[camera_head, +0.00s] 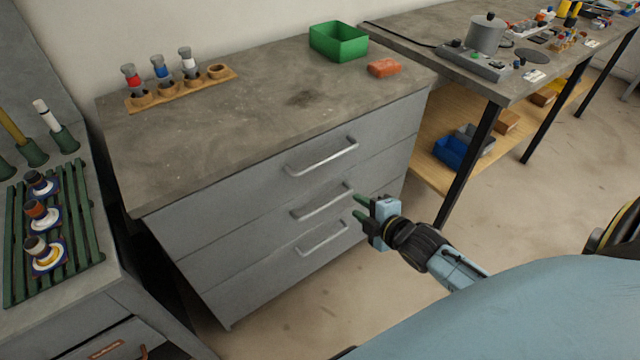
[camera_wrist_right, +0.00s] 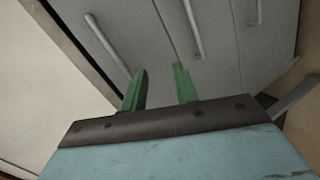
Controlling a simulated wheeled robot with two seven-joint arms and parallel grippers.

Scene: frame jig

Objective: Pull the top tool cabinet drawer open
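The grey tool cabinet (camera_head: 200,220) stands in the middle of the head view with three drawers, all closed flush. The top drawer's bar handle (camera_head: 323,158) runs along its front. The middle handle (camera_head: 322,203) and bottom handle (camera_head: 322,240) lie below it. My right gripper (camera_head: 359,207) is open and empty, in front of the cabinet's right side, lower than the top handle. In the right wrist view the green fingers (camera_wrist_right: 160,72) are apart with nothing between them, and bar handles (camera_wrist_right: 193,28) lie beyond their tips. My left gripper is not in view.
On the cabinet top are a green bin (camera_head: 338,42), an orange-red block (camera_head: 384,68) and a wooden rack (camera_head: 180,88). A workbench with a black leg (camera_head: 468,165) stands at the right. Another bench with a green slatted rack (camera_head: 75,225) is at the left. Floor before the cabinet is clear.

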